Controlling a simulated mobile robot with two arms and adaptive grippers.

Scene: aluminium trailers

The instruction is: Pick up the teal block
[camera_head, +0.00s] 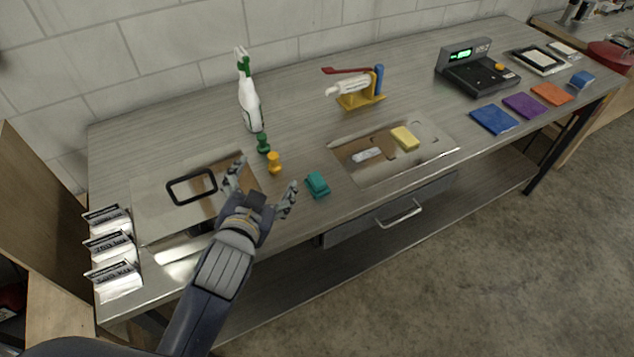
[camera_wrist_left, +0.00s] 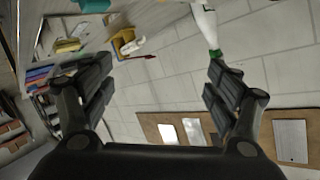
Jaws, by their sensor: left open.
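The teal block (camera_head: 317,184) lies on the metal bench near its front edge, in the head view. A teal patch (camera_wrist_left: 95,5) at the top edge of the left wrist view looks like the same block, partly cut off. My left gripper (camera_head: 262,178) is open and empty, with its fingers spread, just left of the teal block and apart from it. The left wrist view also shows both fingers apart (camera_wrist_left: 160,95) with nothing between them. My right gripper is in neither view.
A yellow-orange stamp (camera_head: 274,163) and a green stamp (camera_head: 263,144) stand just behind my left gripper. A white spray bottle (camera_head: 250,100) stands further back. A tray with a yellow sponge (camera_head: 405,138) lies to the right. A drawer handle (camera_head: 399,213) sticks out below the bench edge.

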